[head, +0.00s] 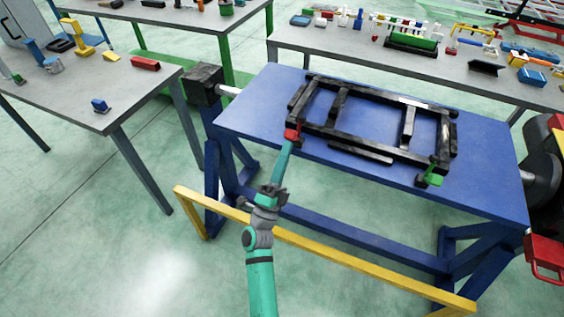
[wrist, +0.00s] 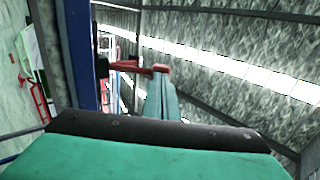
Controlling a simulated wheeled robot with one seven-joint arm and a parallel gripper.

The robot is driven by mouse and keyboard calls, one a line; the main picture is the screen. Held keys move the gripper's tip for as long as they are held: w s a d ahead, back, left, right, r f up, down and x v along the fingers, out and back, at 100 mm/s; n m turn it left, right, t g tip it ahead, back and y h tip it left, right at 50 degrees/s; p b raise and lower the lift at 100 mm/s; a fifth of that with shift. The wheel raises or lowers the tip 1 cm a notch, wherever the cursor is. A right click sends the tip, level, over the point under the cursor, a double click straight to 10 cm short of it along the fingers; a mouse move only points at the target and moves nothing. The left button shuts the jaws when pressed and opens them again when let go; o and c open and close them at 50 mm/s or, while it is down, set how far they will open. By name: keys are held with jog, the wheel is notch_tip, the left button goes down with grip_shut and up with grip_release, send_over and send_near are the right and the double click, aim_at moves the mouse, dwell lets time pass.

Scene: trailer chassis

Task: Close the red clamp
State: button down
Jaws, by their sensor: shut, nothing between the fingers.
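The red clamp (head: 291,134) is at the front left corner of the black chassis frame (head: 350,142) on the blue table (head: 250,110). In the wrist view, a red bar of the clamp (wrist: 132,67) runs sideways to a knob-like end just beyond my fingertips. My gripper (head: 288,145) has long teal fingers reaching up to the clamp from the front; the fingers (wrist: 160,84) are shut together with nothing between them. The tips overlap the clamp's red end in the picture; I cannot tell if they touch. The clamp's body is small and partly hidden.
A green clamp (head: 431,177) is at the frame's front right corner. A yellow rail (head: 330,252) runs low in front of the table. Grey tables with tools stand at left (head: 88,90) and behind (head: 350,48). Open floor lies at the front left.

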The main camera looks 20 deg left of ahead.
aim_at(297, 118)
jog(key=shift+w+r, duration=0.15)
jog(key=shift+r, duration=0.1)
dwell(0.3)
jog(key=x, duration=0.6)
jog(key=shift+r, duration=0.5)
jog(key=shift+w+r, duration=0.3)
jog(key=shift+w, duration=0.4)
jog(key=shift+w+r, duration=0.25)
jog(key=shift+w, duration=0.4)
jog(key=shift+w+d+r, duration=0.1)
jog(key=shift+w, duration=0.85)
jog(key=s+r, duration=0.4)
jog(key=s, duration=0.9)
jog(key=shift+r, duration=0.4)
